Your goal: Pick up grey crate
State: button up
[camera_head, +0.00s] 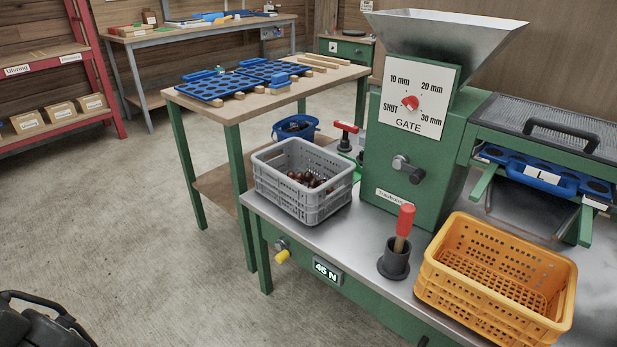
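The grey crate (284,196) is a slatted plastic box in the middle of the view. It stands upright on the left end of the metal bench top (345,238), left of the green machine. Several dark brown chestnuts (313,181) lie in it. My gripper (40,310) shows only in part as black links at the bottom left corner, cut off by the picture edge. It is well apart from the crate, and its fingertips cannot be made out clearly.
A green machine (420,170) with a hopper stands right of the crate. A red-handled tool in a dark cup (394,262) and an empty orange crate (478,306) stand nearer. A wooden table (215,110) with blue trays is behind. The floor (130,230) at left is clear.

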aim_at(310, 183)
jog(key=i+l+z, duration=0.2)
jog(key=i, duration=0.3)
jog(key=i+l+z, duration=0.2)
jog(key=i, duration=0.25)
